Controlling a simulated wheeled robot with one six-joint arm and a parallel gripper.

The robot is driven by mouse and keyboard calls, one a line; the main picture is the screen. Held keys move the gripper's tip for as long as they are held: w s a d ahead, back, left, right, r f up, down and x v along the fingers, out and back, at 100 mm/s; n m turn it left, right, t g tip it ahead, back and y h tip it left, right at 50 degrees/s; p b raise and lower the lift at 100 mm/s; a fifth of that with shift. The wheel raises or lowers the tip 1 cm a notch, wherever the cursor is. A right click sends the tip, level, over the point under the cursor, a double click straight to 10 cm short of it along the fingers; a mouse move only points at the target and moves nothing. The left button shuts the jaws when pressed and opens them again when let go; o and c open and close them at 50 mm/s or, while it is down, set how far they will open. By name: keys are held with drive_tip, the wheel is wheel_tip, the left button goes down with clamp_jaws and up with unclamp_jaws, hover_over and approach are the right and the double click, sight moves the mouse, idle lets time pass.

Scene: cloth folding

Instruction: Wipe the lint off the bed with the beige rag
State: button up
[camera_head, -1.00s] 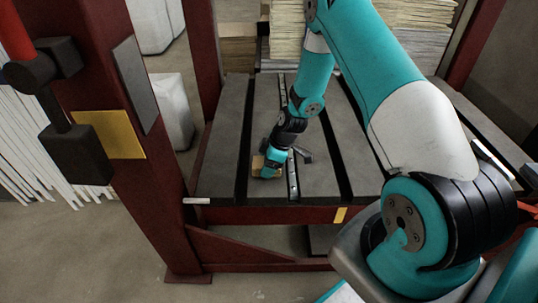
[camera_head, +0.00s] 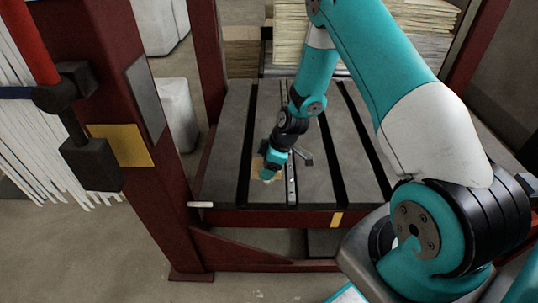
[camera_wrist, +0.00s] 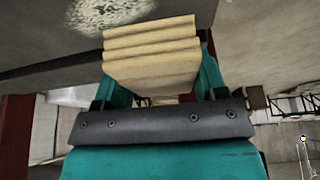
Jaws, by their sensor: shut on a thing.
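The bed (camera_head: 320,186) is a grey slotted slab on a red frame. My gripper (camera_head: 272,170) is low over its front middle, left of a metal rail. In the wrist view my gripper (camera_wrist: 158,78) is shut on the beige rag (camera_wrist: 152,50), a folded stack of layers between the two teal fingers. A white speckled patch of lint (camera_wrist: 108,12) lies on the bed just beyond the rag's far edge. In the head view a pale spot shows by the gripper; I cannot tell how much is rag or lint. Whether the rag touches the bed is unclear.
A red post (camera_head: 125,150) with a yellow plate stands at the left, in front of the bed. Stacked sheets (camera_head: 405,45) are behind the bed. Dark slots run front to back along the bed. The bed's right part looks clear.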

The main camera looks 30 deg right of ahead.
wheel_tip(320, 180, up, 2)
drive_tip(key=shift+p, duration=0.5)
